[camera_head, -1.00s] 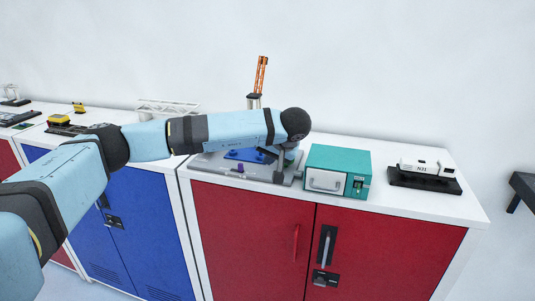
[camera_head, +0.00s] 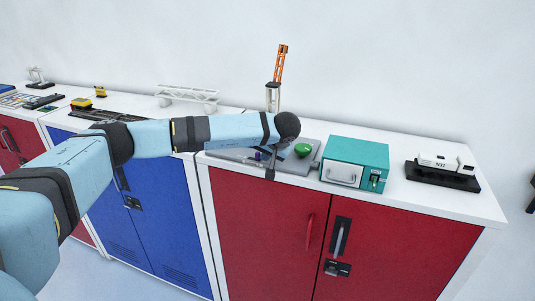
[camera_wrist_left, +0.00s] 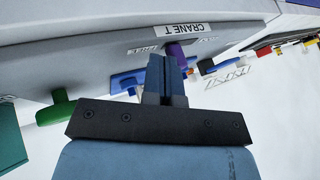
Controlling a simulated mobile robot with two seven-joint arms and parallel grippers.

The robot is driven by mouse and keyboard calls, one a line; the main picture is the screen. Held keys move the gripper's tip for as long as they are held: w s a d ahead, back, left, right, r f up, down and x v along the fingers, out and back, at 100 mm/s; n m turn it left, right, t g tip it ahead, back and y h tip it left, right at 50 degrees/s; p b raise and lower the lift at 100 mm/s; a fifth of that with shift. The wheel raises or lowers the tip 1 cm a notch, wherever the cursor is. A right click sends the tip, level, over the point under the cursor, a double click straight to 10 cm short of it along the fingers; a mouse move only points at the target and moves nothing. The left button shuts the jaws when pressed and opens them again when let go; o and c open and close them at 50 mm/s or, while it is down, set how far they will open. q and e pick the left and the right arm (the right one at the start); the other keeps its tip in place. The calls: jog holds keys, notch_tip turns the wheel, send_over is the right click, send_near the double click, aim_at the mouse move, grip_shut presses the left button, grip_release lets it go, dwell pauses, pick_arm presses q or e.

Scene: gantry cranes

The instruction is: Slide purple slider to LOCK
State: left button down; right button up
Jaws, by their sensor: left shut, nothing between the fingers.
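The purple slider (camera_head: 258,155) is on the front part of a grey control panel (camera_head: 228,155), which lies on the red cabinet. My left gripper (camera_head: 269,174) points down just to the right of the slider, in front of the panel's near edge. In the left wrist view, the shut, empty fingers (camera_wrist_left: 165,72) are right beside the purple slider (camera_wrist_left: 177,54). I cannot tell whether they touch it. My right gripper is not in view.
A teal box (camera_head: 356,163) stands to the right, then a white model on a black base (camera_head: 441,175). An orange crane tower (camera_head: 280,65) rises behind.

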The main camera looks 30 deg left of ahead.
aim_at(256, 153)
pick_arm(q)
jog(key=shift+s+a, duration=0.2)
jog(key=shift+a, duration=0.55)
jog(key=shift+s+a, duration=0.2)
jog(key=shift+a, duration=0.55)
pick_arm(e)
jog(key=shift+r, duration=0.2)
pick_arm(q)
jog(key=shift+d+p, duration=0.15)
jog(key=shift+p, duration=0.15)
jog(key=shift+w+d, duration=0.1)
jog(key=shift+d, duration=0.2)
jog(key=d, duration=0.1)
jog(key=d+p, duration=0.1)
jog(key=d, duration=0.1)
jog(key=shift+w+r, duration=0.15)
jog(key=shift+w, duration=0.15)
jog(key=shift+d+r+b, duration=0.3)
jog(key=shift+d+r, duration=0.35)
jog(key=shift+d, duration=0.15)
jog(key=v, duration=0.8)
jog(key=shift+b, duration=0.45)
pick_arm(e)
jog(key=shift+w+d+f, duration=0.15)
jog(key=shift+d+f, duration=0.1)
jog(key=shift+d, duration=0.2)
pick_arm(q)
jog(key=shift+s+a, duration=0.1)
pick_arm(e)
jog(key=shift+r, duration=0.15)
